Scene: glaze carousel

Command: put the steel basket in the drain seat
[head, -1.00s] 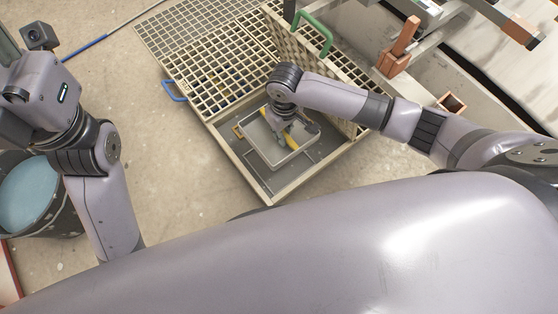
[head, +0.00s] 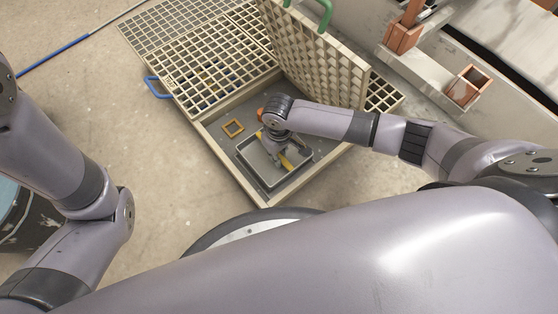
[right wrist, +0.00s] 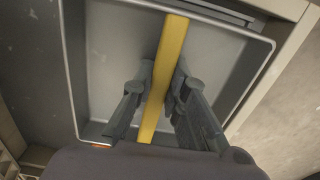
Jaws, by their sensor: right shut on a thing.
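The steel basket (head: 256,164) is a grey rectangular tray with a yellow handle bar across it. It is inside the open floor pit, near its front corner. I cannot tell whether it touches the pit floor. My right gripper (head: 284,154) reaches down over it, shut on the yellow bar. The right wrist view shows the two fingers (right wrist: 159,88) on either side of the bar, with the basket's inside (right wrist: 115,60) below. My left gripper is out of view.
A grating panel with a green handle (head: 325,16) stands raised along the pit's right side. Flat grating (head: 215,75) with a blue handle (head: 157,88) covers the far left part. Orange-brown square tubes (head: 466,86) are at upper right. Bare concrete floor lies left.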

